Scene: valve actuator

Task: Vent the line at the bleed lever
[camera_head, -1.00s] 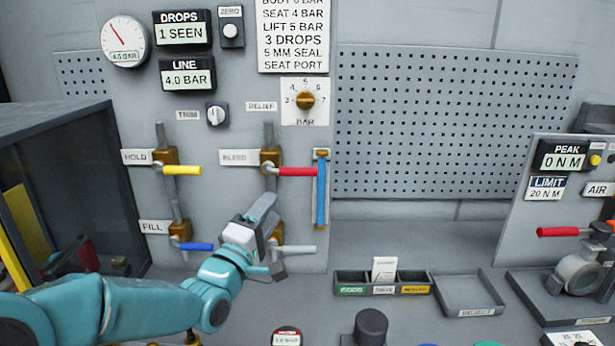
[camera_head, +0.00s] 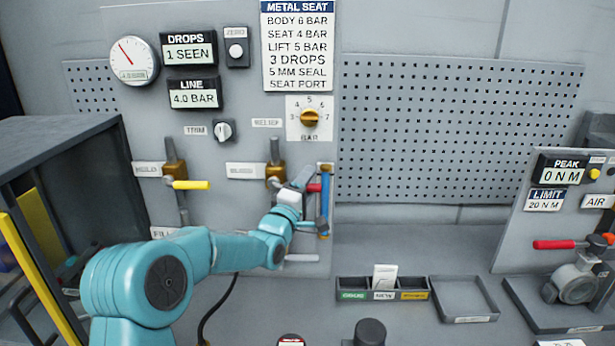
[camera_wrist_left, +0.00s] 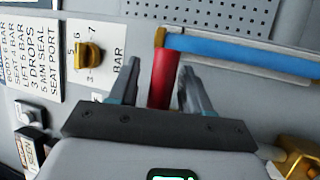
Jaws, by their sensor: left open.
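The red bleed lever (camera_head: 314,187) sticks out to the right from a brass valve (camera_head: 275,171) beside the label at mid-panel, partly hidden by my left gripper. My left gripper (camera_head: 311,203) is open at the lever. The line display (camera_head: 195,94) reads 4.0 BAR and the drops display (camera_head: 189,48) reads 1 SEEN. My right gripper is not in view.
A blue bar (camera_head: 324,208) on the panel sits just right of the lever; it also shows in the wrist view (camera_wrist_left: 235,48). A yellow lever (camera_head: 191,185) is to the left, a grey lever (camera_head: 302,258) below. A divided tray (camera_head: 366,296) stands on the bench.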

